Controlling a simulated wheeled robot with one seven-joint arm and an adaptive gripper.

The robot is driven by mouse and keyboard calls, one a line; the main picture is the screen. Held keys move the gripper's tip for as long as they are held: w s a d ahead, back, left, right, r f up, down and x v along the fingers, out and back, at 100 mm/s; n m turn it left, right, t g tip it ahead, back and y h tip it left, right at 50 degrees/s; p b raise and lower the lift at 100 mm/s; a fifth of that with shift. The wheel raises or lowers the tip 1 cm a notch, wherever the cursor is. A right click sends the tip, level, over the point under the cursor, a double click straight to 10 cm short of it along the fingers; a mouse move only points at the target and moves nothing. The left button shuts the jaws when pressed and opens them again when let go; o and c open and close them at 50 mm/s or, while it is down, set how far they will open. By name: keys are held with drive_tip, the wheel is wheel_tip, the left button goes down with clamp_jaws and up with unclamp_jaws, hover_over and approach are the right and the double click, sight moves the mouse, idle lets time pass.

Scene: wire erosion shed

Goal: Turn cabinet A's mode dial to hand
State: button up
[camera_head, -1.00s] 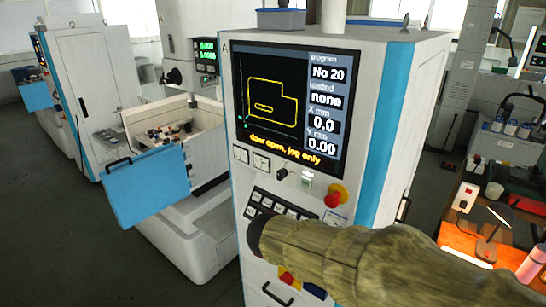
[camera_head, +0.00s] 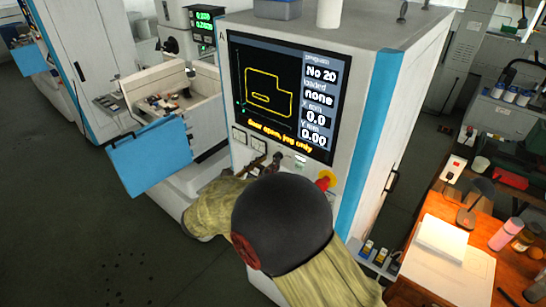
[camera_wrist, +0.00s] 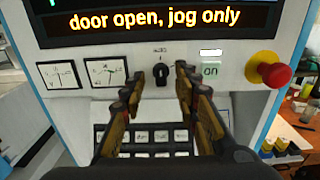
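Cabinet A (camera_head: 352,100) has a black screen (camera_head: 280,90) that reads "door open, jog only". Its mode dial (camera_wrist: 161,74) is a small black knob below the screen in the wrist view. The knob looks upright, under a small label that seems to read "AUTO". My gripper (camera_wrist: 158,86) is open and empty, with one finger on each side of the dial and slightly below it. I cannot tell whether the fingertips reach the knob. In the head view my arm hides the lower panel, and the gripper (camera_head: 262,166) is near the dial.
A red emergency button (camera_wrist: 274,70) on a yellow base and a lit "on" indicator (camera_wrist: 210,70) are right of the dial. Two gauges (camera_wrist: 106,74) are left. A keypad (camera_wrist: 140,138) is below. A blue door (camera_head: 150,158) stands open at the left.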

sight(274, 158)
drive_tip(key=shift+x, duration=1.7)
drive_tip(key=shift+c, duration=0.5)
clamp_jaws()
